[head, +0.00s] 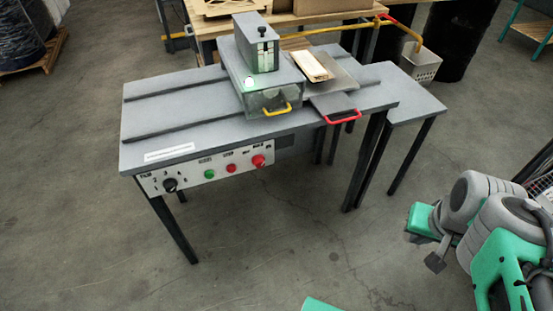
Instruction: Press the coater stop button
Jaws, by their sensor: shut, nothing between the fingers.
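The coater is a grey table-like machine with a pale control panel (200,178) on its front edge. From left to right the panel carries a black rotary knob (170,185), a green button (209,174), a small red button (231,168) and a larger red mushroom-like button (258,161). The labels above the buttons are too small to read surely. My gripper (435,262) appears as a small dark part at the lower right, below my folded arm. It is shut and empty, well apart from the panel, with clear floor between.
A red-handled tray (340,117) juts out over the front edge. Table legs (368,165) stand below. The floor in front is free.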

